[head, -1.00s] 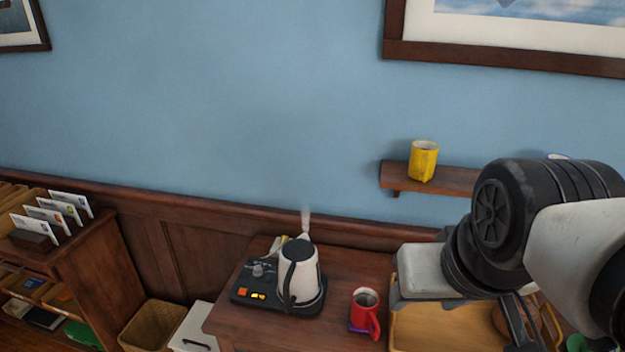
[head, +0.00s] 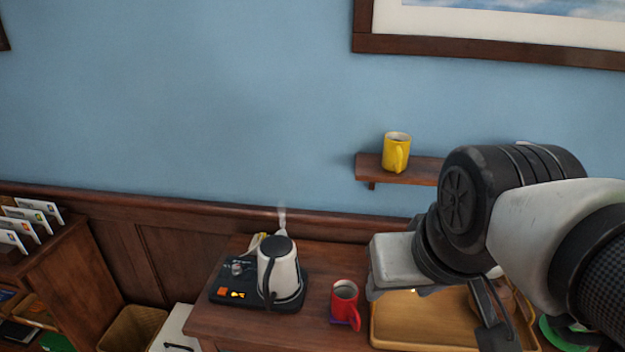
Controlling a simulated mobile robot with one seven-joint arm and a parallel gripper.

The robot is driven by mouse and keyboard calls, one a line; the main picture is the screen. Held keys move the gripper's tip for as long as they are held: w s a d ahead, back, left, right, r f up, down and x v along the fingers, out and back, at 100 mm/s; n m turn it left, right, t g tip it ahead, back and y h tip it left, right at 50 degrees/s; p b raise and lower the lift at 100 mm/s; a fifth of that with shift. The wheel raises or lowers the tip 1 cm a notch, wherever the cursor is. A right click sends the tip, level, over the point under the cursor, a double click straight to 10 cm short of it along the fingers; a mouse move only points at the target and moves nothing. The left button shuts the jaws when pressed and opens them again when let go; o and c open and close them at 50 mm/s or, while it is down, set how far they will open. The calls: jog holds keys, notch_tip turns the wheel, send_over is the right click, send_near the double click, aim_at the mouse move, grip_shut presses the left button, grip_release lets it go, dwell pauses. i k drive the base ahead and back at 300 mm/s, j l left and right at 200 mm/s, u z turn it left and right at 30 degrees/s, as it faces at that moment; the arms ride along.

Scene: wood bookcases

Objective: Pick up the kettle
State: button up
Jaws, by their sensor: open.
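The kettle (head: 284,272) is white with a black lid and a black handle on its near-left side. It stands upright on a black base (head: 232,282) with lit orange buttons, on the wooden cabinet top. Pale steam rises behind it. My gripper (head: 372,292) is to the right of the kettle, above the cabinet and near the tray, apart from the kettle. It is open. My arm hides much of it.
A red mug (head: 345,299) stands between the kettle and my gripper. A wooden tray (head: 400,333) lies under my arm. A yellow mug (head: 396,150) sits on a wall shelf (head: 370,171). A bookcase (head: 62,262) with cards stands at left, beside a wicker basket (head: 135,326).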

aim_at(279, 276)
jog(key=i+j+z, duration=0.15)
jog(key=j+z, duration=0.15)
jog(key=j, duration=1.2)
jog(key=j+z, duration=0.35)
jog(key=j, duration=1.1)
